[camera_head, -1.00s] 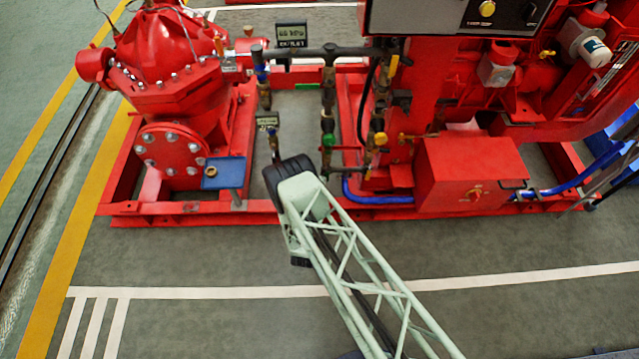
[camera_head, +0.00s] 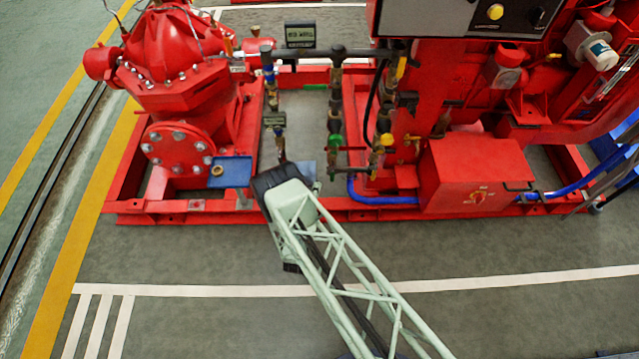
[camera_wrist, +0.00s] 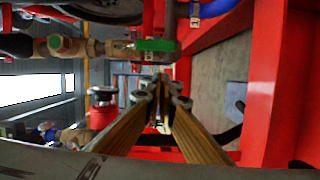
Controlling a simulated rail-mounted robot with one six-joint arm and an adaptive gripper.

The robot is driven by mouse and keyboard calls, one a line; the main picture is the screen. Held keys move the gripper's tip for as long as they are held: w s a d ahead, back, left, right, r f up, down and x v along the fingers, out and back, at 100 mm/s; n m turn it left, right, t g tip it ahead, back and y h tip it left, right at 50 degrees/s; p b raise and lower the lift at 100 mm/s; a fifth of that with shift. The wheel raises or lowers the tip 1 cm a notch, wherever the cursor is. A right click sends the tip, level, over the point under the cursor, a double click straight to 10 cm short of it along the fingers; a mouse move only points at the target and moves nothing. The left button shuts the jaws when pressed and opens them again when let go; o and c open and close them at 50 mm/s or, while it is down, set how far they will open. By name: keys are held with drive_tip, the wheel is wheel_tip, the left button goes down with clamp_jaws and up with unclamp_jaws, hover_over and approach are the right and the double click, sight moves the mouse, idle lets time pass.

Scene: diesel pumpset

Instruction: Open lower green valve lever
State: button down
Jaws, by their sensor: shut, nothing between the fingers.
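The lower green valve lever (camera_head: 335,142) shows small in the head view, on the right-hand pipe column of the red pumpset. An upper green lever (camera_head: 315,87) lies level above it. In the wrist view a green lever (camera_wrist: 156,45) lies across a brass valve body (camera_wrist: 112,47); I cannot tell for certain which of the two it is. My gripper (camera_wrist: 160,84) is shut and empty, its golden fingers together just below that lever in the picture. Whether the fingertips touch it is unclear. In the head view my arm hides the gripper.
A red frame beam (camera_wrist: 268,85) runs along the right of the wrist view. A blue pipe (camera_wrist: 195,14) is near the top. In the head view, a red box (camera_head: 475,175) stands right of the valves, and a blue plate (camera_head: 232,172) is at left. The floor in front is clear.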

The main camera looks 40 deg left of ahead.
drive_tip(key=p+v, duration=0.1)
drive_tip(key=v, duration=0.6)
drive_tip(key=shift+s, duration=0.2)
drive_tip(key=shift+w+d, duration=0.15)
